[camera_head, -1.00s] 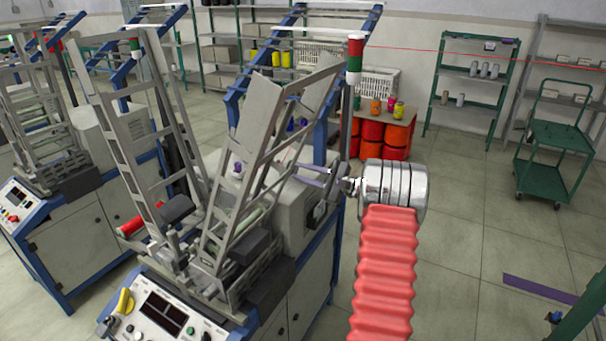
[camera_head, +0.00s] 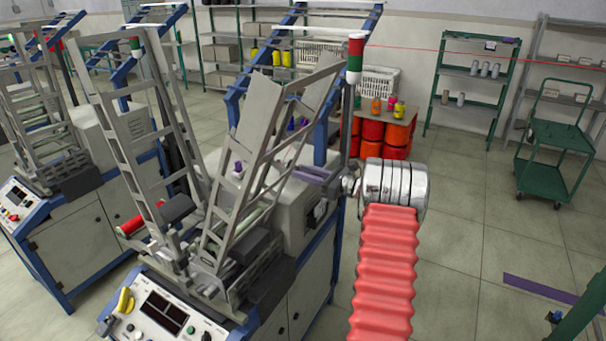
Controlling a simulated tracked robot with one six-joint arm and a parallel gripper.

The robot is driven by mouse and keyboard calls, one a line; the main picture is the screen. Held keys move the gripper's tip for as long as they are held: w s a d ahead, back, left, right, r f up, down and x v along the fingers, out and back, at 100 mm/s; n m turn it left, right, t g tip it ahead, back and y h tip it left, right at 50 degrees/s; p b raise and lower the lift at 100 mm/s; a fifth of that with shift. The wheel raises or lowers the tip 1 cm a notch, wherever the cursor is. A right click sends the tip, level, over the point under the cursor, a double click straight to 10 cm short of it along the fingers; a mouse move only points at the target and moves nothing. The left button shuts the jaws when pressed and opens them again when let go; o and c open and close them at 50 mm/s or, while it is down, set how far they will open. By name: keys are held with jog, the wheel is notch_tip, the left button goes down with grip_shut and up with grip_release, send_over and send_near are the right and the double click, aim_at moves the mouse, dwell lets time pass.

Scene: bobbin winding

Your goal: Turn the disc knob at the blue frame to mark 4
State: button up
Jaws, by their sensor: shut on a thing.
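The nearest winding machine with blue frame edges (camera_head: 325,262) stands left of centre. My gripper (camera_head: 313,176) is at the machine's right side, below the signal post. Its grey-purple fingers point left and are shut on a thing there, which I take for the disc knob. The knob itself and its marks are hidden or too small to read. A small dark and white part (camera_head: 318,211) shows on the machine's side just below the fingers.
A signal post (camera_head: 354,75) rises just behind my gripper. The tilted metal rack (camera_head: 258,140) stands close on the left. Orange-red drums (camera_head: 372,131) and a green trolley (camera_head: 553,150) are farther back. The floor on the right is largely free.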

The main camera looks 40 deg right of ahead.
jog(key=shift+f+m, duration=0.3)
jog(key=shift+f, duration=0.1)
jog(key=o, duration=1.1)
jog(key=shift+r, duration=0.25)
jog(key=shift+c, duration=0.2)
jog(key=v, duration=1.3)
jog(key=shift+s, duration=0.4)
